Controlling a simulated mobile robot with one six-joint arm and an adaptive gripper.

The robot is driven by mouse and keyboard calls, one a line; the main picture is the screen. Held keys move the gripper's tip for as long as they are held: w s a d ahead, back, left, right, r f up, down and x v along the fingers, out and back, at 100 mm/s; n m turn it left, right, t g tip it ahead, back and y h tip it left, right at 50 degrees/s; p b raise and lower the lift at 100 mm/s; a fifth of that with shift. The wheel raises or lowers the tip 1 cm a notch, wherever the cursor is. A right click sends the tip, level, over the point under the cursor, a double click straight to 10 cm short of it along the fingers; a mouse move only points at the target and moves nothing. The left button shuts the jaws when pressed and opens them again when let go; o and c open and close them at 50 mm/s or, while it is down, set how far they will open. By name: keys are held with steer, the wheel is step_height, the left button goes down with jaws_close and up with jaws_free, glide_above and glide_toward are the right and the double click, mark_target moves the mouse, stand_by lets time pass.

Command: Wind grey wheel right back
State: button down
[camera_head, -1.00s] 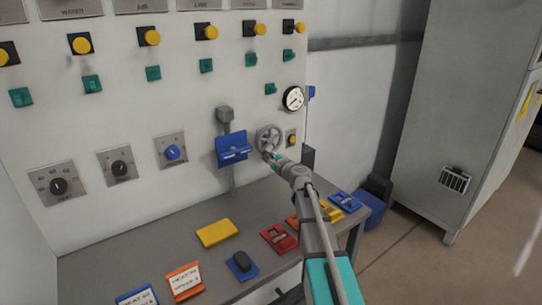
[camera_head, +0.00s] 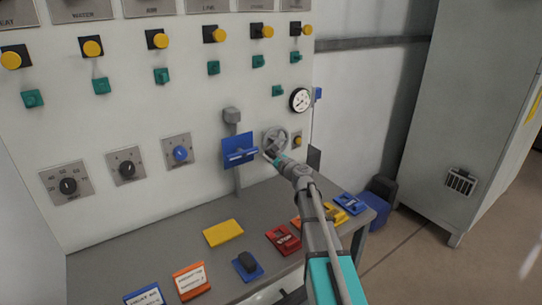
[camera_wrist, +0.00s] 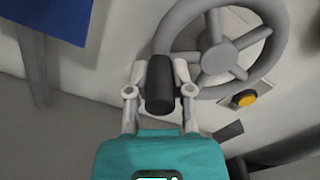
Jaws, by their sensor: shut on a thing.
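The grey wheel (camera_head: 276,139) is on the white panel, right of the blue holder and below the gauge. In the wrist view the wheel (camera_wrist: 221,52) shows a round hub, spokes and a thick rim, cut off at the top. A black cylindrical handle (camera_wrist: 160,84) stands at the rim's lower left. My gripper (camera_wrist: 160,92) is shut on this handle, with one finger on each side. In the head view my gripper (camera_head: 270,156) is at the wheel's lower left edge. Part of the rim behind the handle is hidden.
A blue holder (camera_head: 239,150) juts out close left of my gripper. A yellow button (camera_head: 298,140) is close right of the wheel. The gauge (camera_head: 300,100) is above. The grey bench (camera_head: 150,255) below carries several coloured blocks. A grey cabinet (camera_head: 465,110) stands at right.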

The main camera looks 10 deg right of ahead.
steer(key=c, duration=0.5)
jaws_free()
steer(key=v, duration=1.2)
